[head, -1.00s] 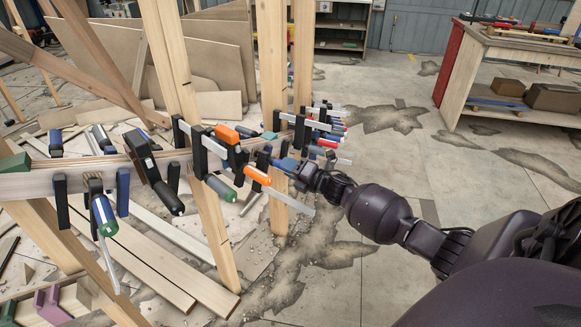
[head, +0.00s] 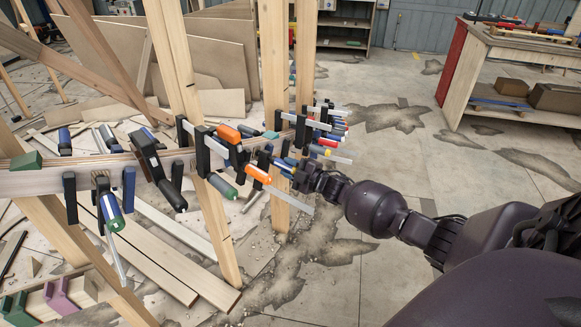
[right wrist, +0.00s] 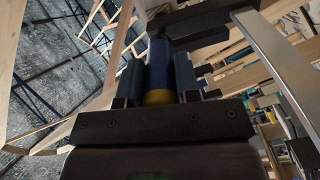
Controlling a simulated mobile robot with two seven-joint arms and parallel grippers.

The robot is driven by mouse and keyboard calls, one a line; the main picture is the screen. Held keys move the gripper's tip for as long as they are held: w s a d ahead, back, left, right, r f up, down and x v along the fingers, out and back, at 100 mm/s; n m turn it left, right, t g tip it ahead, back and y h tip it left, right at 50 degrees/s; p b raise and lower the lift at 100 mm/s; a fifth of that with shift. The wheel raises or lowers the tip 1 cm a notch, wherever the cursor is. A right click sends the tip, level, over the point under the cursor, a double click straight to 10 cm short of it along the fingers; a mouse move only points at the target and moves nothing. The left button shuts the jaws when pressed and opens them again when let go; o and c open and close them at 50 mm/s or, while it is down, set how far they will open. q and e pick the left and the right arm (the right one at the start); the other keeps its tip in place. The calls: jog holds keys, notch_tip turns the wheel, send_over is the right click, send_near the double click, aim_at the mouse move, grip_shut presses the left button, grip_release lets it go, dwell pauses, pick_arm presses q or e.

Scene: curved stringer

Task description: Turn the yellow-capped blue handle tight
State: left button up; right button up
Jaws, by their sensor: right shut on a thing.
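The blue handle (right wrist: 160,62) with its yellow cap (right wrist: 158,97) stands between the two fingers of my right gripper (right wrist: 158,85) in the right wrist view. The fingers are shut on it from both sides, and the cap faces my palm. In the head view my right gripper (head: 297,176) is at the right side of the row of clamps on the curved wooden stringer (head: 90,178). The handle is mostly hidden there by the gripper and neighbouring clamps. My left gripper is not in view.
Wooden posts (head: 273,70) stand close by. The floor on the right is open up to a workbench (head: 460,80).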

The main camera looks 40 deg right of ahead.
jog(key=m, duration=0.5)
jog(key=shift+a, duration=0.1)
jog(key=shift+s+f+m+p, duration=0.15)
jog(key=shift+m+p, duration=0.15)
jog(key=shift+m, duration=2.2)
jog(key=o, duration=0.9)
